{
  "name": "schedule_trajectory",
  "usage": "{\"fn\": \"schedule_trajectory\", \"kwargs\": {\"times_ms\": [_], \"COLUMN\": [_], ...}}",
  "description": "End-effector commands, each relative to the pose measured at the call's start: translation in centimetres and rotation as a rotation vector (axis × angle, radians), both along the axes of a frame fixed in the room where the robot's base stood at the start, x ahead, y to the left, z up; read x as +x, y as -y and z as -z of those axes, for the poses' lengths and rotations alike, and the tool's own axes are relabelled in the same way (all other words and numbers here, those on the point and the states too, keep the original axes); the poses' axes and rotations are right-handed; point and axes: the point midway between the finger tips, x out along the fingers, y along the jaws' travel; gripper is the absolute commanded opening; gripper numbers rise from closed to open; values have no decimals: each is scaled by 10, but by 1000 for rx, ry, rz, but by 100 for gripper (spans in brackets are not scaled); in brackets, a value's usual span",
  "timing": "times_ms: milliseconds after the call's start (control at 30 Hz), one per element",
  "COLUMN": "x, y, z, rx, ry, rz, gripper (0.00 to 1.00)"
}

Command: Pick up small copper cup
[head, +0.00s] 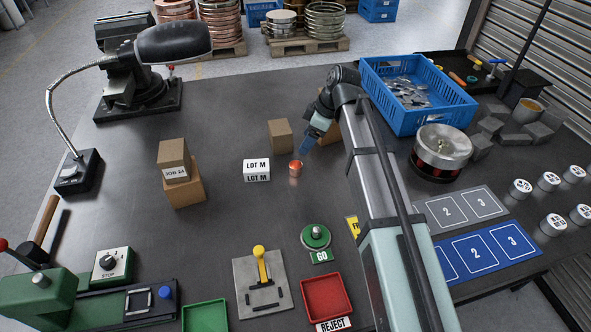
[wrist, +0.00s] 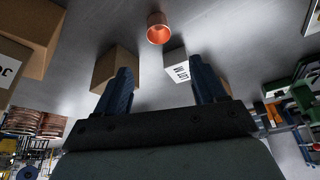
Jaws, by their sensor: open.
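The small copper cup (head: 296,168) stands on the dark table near its middle, just right of the white LOT M box. In the wrist view the cup (wrist: 160,28) shows at the top centre, beyond the fingertips and between their lines. My gripper (head: 304,150) is above the table, close behind the cup in the head view. In the wrist view my gripper (wrist: 162,80) has its two blue fingers spread wide apart with nothing between them. It does not touch the cup as far as I can see.
The LOT M box (head: 257,170) is close to the cup's left. A cardboard box (head: 280,136) stands behind it, another partly behind my arm. Stacked cardboard boxes (head: 180,185) are further left. A green GO button (head: 316,238) is in front. The table between is clear.

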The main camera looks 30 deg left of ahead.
Motion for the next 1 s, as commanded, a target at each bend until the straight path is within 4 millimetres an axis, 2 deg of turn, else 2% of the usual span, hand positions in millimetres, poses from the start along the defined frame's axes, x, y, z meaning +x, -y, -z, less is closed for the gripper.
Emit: {"fn": "schedule_trajectory", "kwargs": {"times_ms": [200, 400, 767, 1000], "x": [-5, -7, -9, -10], "y": [-12, -22, -26, -29], "z": [34, 59, 73, 99], "rx": [-2, -2, -2, -3], "ry": [-1, 0, 2, 1], "rz": [1, 2, 3, 2], "gripper": [70, 70, 70, 70]}}
